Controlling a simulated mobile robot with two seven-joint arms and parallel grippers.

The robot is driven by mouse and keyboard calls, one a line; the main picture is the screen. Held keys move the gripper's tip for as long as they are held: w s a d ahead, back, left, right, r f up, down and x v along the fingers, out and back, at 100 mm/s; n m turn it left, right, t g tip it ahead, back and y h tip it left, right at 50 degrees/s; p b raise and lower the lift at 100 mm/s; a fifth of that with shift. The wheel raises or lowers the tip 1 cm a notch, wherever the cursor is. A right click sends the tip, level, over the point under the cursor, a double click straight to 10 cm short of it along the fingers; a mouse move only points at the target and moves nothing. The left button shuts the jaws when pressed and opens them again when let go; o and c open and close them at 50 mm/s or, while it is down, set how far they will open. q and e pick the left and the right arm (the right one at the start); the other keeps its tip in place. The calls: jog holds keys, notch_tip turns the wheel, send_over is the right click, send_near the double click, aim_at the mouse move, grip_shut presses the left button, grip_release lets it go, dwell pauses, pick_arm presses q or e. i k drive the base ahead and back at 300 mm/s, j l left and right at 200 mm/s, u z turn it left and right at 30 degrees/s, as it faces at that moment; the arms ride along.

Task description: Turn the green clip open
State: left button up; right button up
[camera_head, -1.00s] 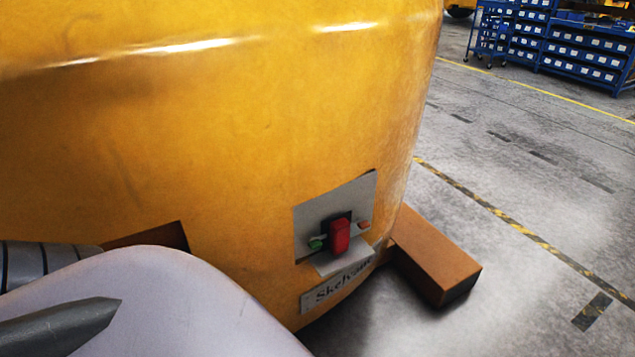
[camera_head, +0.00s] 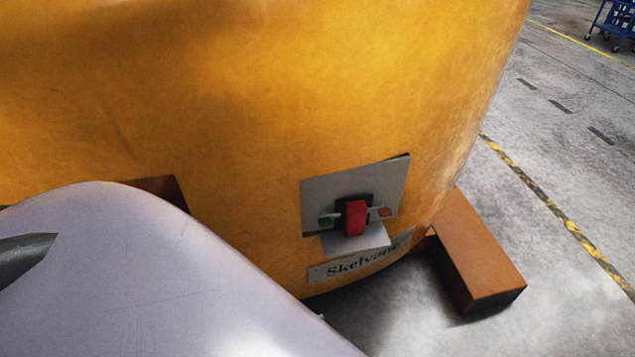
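The green clip (camera_head: 326,221) is a small piece at the left side of a grey plate (camera_head: 322,194) on the yellow casting (camera_head: 230,110). A red block (camera_head: 356,218) on a dark backing sits just right of it. A small orange-red clip (camera_head: 386,212) is at the right side of the red block. The clips are too small to tell how they are turned. Neither of my grippers shows in the head view. A pale rounded part, which looks like my own arm, covers the lower left.
A "Skelvane" name plate (camera_head: 345,269) sits below the grey plate. A brown beam (camera_head: 478,258) juts from under the casting at right. Open grey floor with a yellow-black line (camera_head: 545,203) lies right; a blue rack (camera_head: 613,22) stands far off.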

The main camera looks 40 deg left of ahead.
aim_at(324, 220)
jog(key=i+l+u, duration=0.5)
jog(key=l+u, duration=0.25)
jog(key=i+l+u, duration=0.15)
jog(key=l+u, duration=0.15)
jog(key=l, duration=0.15)
jog(key=i+l+u, duration=0.1)
jog(key=l+u, duration=0.15)
jog(key=l, duration=0.1)
